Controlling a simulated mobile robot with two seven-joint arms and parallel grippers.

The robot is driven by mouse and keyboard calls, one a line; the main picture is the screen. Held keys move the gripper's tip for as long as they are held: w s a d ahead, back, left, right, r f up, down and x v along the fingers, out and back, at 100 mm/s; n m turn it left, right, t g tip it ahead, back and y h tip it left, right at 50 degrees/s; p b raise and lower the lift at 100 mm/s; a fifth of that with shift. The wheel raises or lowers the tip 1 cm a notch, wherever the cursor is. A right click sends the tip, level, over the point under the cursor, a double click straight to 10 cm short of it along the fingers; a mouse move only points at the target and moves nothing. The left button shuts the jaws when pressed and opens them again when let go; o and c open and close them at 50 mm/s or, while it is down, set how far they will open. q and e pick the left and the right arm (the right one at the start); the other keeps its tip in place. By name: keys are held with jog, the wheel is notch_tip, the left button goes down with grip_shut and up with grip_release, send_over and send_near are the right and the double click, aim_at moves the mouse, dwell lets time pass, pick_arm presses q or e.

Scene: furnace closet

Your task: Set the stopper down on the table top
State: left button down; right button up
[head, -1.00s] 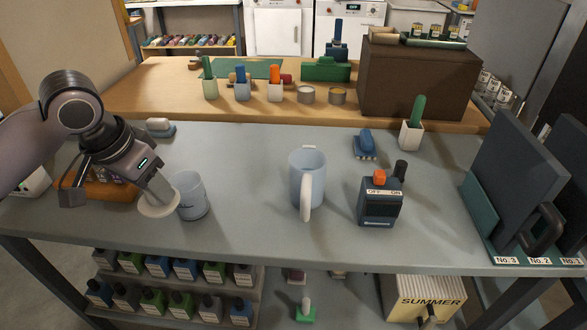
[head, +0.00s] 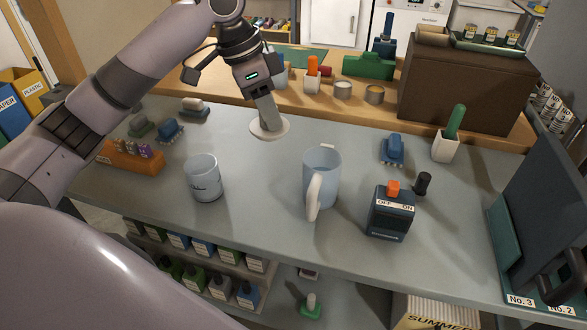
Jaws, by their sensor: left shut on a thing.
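My left gripper (head: 265,106) is shut on the stopper (head: 269,129), a pale round disc under its fingers. The stopper shows over the grey table top (head: 240,225), behind the gap between a clear grey cup (head: 203,180) and a pale blue jug (head: 322,177). It looks apart from both. I cannot tell exactly how high it is above the surface. The cup stands upright and its top looks open. My right gripper is not in view.
A dark switch box (head: 391,212) stands right of the jug, with a blue brush-like item (head: 393,150) behind it. An orange holder (head: 131,158) lies at the left. Dark upright panels (head: 550,200) stand at the right. The table between cup and jug is bare.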

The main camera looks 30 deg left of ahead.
pick_arm(q)
notch_tip(320, 180, down, 20)
jog(key=shift+r+b, duration=0.2)
jog(key=shift+b, duration=0.1)
jog(key=shift+f, duration=0.1)
jog(key=c, duration=0.8)
grip_release()
jog(key=shift+o, duration=0.2)
jog(key=shift+a, duration=0.1)
jog(key=v, duration=1.2)
